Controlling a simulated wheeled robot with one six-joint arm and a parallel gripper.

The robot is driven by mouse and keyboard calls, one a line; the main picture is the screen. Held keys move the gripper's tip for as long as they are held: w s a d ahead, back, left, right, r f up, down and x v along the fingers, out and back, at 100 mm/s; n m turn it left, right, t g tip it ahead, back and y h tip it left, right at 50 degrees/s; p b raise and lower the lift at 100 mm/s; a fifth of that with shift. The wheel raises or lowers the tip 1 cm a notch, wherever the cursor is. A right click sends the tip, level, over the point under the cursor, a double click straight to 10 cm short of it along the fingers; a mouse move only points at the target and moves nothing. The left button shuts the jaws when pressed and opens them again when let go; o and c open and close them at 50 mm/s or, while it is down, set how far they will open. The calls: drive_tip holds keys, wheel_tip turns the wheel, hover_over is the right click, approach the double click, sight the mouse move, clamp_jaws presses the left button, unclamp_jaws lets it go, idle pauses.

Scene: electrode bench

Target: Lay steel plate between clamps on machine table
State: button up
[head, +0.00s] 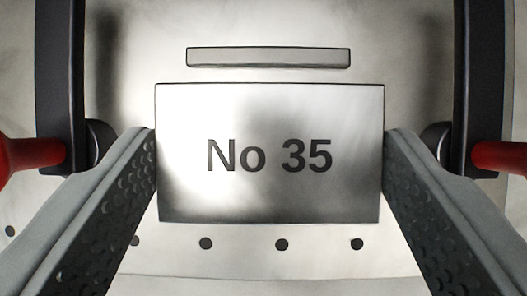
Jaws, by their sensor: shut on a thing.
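The steel plate (270,195), a shiny rectangle marked "No 35", is in the middle of the head view. My gripper (270,150) is shut on it, with one grey finger at its left edge and one at its right edge. The machine table (280,262) is the pale metal surface below. A dark clamp with a red handle stands on the left (60,80) and another on the right (478,80). The plate is between them in the picture. I cannot tell whether it touches the table.
A narrow raised grey bar (268,57) lies on the table just beyond the plate's far edge. A row of several dark holes (282,244) runs across the table on the near side. The clamps stand close outside my fingers on both sides.

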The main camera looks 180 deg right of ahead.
sight(268, 214)
drive_tip(key=shift+f, duration=2.25)
drive_tip(key=o, duration=1.4)
drive_tip(key=shift+f, duration=0.15)
drive_tip(key=shift+v, duration=6.15)
